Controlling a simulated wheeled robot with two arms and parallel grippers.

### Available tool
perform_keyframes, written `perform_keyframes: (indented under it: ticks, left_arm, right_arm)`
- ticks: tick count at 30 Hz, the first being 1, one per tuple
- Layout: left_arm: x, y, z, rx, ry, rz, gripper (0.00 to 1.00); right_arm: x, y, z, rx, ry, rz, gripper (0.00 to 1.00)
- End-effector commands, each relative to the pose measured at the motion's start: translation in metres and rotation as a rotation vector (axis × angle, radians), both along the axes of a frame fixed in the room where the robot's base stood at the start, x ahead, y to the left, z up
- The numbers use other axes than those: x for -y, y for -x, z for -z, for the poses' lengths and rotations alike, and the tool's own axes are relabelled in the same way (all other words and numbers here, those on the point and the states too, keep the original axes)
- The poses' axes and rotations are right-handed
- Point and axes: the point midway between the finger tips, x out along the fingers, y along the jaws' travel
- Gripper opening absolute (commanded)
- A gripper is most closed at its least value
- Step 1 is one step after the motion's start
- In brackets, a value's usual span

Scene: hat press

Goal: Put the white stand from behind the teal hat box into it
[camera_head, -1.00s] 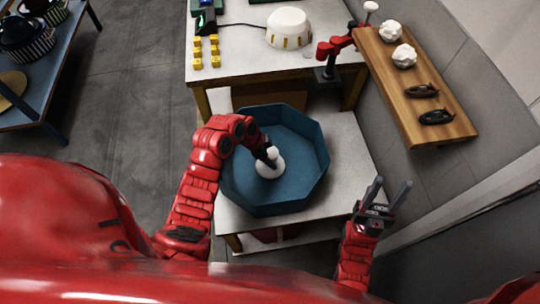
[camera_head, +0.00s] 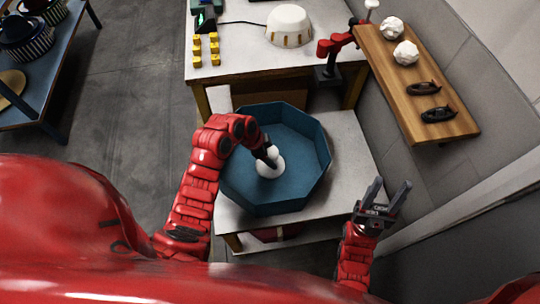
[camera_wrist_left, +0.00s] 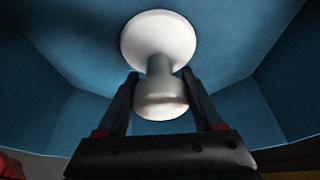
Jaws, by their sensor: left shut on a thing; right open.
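The teal hat box (camera_head: 297,183) is an open octagonal tray on the low light-coloured table. The white stand (camera_head: 270,167) is inside it, left of the middle, with its round base towards the box floor. My left gripper (camera_head: 271,154) reaches into the box and is shut on the stand's neck. In the left wrist view, the white stand (camera_wrist_left: 160,40) shows its knob and neck between the left gripper's two fingers (camera_wrist_left: 162,95). I cannot tell whether the base touches the floor. My right gripper (camera_head: 385,195) is open and empty, right of the box.
A higher table (camera_head: 240,65) behind holds yellow blocks (camera_head: 205,50) and a white dome (camera_head: 289,26). A wooden shelf (camera_head: 415,85) on the right carries white lumps and dark objects. A blue table (camera_head: 45,95) stands far left. Bare floor lies between.

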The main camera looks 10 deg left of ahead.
Motion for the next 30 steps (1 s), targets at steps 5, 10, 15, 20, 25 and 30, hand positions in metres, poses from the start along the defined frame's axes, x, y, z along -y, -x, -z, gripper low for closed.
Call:
perform_keyframes:
  ticks: [5,10,15,20,25,30]
  left_arm:
    - [0.0,0.0,0.0,0.0,0.0,0.0,0.89]
    - [0.0,0.0,0.0,0.0,0.0,0.0,1.0]
    - [0.0,0.0,-0.001,0.0,0.0,0.0,1.0]
    - [-0.007,0.002,-0.015,0.0,0.0,-0.002,1.0]
    - [-0.021,0.006,-0.051,0.009,-0.001,-0.003,1.0]
    - [-0.038,0.015,-0.102,0.002,-0.005,-0.001,1.0]
  right_arm:
    - [0.0,0.0,0.0,0.0,0.0,0.0,0.5]
    - [0.0,0.0,0.0,0.0,0.0,0.0,0.5]
    - [0.0,0.0,0.0,0.0,0.0,0.0,0.5]
    - [0.0,0.0,0.003,0.0,0.0,0.0,0.5]
    - [0.0,0.0,0.009,0.0,0.0,0.0,0.5]
    - [0.0,0.0,-0.01,0.0,0.0,0.0,0.5]
